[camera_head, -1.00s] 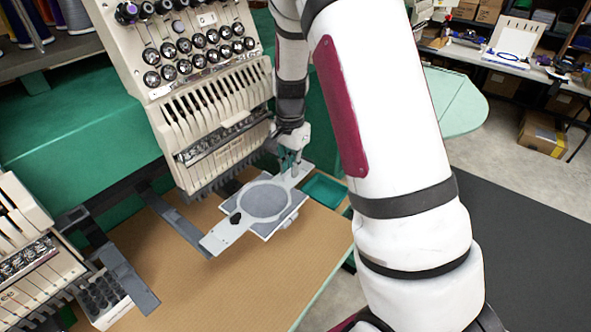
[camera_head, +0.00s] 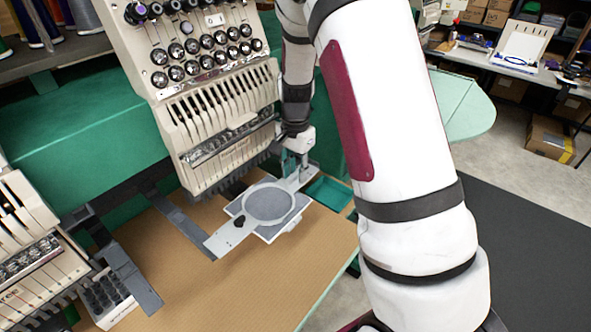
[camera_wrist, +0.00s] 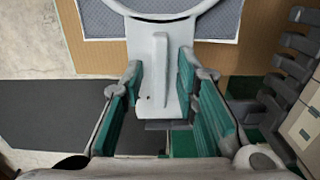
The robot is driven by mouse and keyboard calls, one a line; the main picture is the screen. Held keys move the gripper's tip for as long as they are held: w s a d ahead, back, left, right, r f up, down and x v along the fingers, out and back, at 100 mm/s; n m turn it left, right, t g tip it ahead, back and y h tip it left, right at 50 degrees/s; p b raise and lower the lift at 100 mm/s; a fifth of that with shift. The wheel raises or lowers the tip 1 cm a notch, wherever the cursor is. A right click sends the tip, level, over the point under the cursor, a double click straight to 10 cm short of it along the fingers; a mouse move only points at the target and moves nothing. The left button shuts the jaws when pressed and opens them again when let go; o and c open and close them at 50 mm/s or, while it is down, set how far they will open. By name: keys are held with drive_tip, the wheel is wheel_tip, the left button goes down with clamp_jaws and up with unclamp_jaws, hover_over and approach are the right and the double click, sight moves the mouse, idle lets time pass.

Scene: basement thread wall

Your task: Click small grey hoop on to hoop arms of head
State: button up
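The small grey hoop (camera_head: 247,211) lies flat at the machine head (camera_head: 216,125), with a grey-blue panel around it. Its left plate (camera_head: 222,238) meets or overlaps the end of one dark hoop arm (camera_head: 180,222); I cannot tell whether it is clicked in. Its other end plate (camera_wrist: 146,50) is under my gripper (camera_head: 297,172). In the wrist view, my gripper (camera_wrist: 160,85) has its green-padded fingers apart, one on each side of the plate's raised middle tab (camera_wrist: 159,70), with gaps showing. The second hoop arm at that end is hidden.
A neighbouring head (camera_head: 35,250) stands at the left, with another dark arm (camera_head: 130,275) and a box of dark pegs (camera_head: 105,300). A green tray (camera_head: 328,192) sits right of the hoop. The brown board (camera_head: 270,275) in front is clear.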

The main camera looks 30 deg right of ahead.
idle(0.3)
wheel_tip(320, 180, up, 12)
drive_tip(key=f, duration=0.1)
drive_tip(key=s+a+r+n+t, duration=0.3)
drive_tip(key=s+a+r+n, duration=0.3)
drive_tip(key=s+r, duration=0.55)
drive_tip(key=s+a+r+n+t, duration=0.1)
drive_tip(key=s+a+n, duration=0.1)
drive_tip(key=s, duration=0.4)
drive_tip(key=s+a+r+n+t, duration=0.1)
drive_tip(key=s+a+r+n, duration=0.1)
drive_tip(key=s+n, duration=0.3)
drive_tip(key=shift+s+a+t, duration=0.2)
drive_tip(key=shift+s+t, duration=0.1)
drive_tip(key=shift+s, duration=0.9)
